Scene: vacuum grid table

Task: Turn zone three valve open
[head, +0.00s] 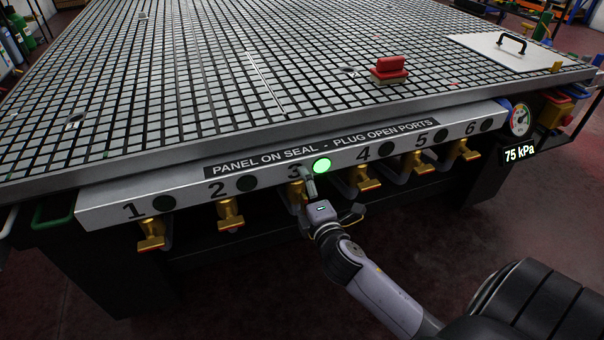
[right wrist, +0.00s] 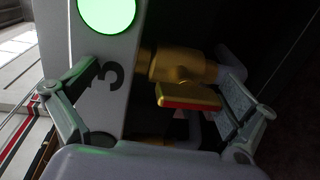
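The zone three valve (head: 296,193) is a gold valve hanging below the panel by the number 3, partly hidden by my right gripper in the head view. In the right wrist view its gold body (right wrist: 180,66) and flat gold handle with a red edge (right wrist: 188,97) show. The handle runs roughly alongside the body in the picture. My right gripper (head: 330,198) is open, with its fingers spread on either side of the handle in the right wrist view (right wrist: 158,88). I see no clear contact. The round lamp (head: 322,165) beside the 3 glows green. My left gripper is out of view.
Similar gold valves hang on both sides, by 2 (head: 230,214) and 4 (head: 363,180). Their lamps are dark. A gauge (head: 520,120) at the right has a readout (head: 519,153) of 75 kPa. A red block (head: 389,71) and white panel (head: 500,52) lie on the grid table (head: 180,70).

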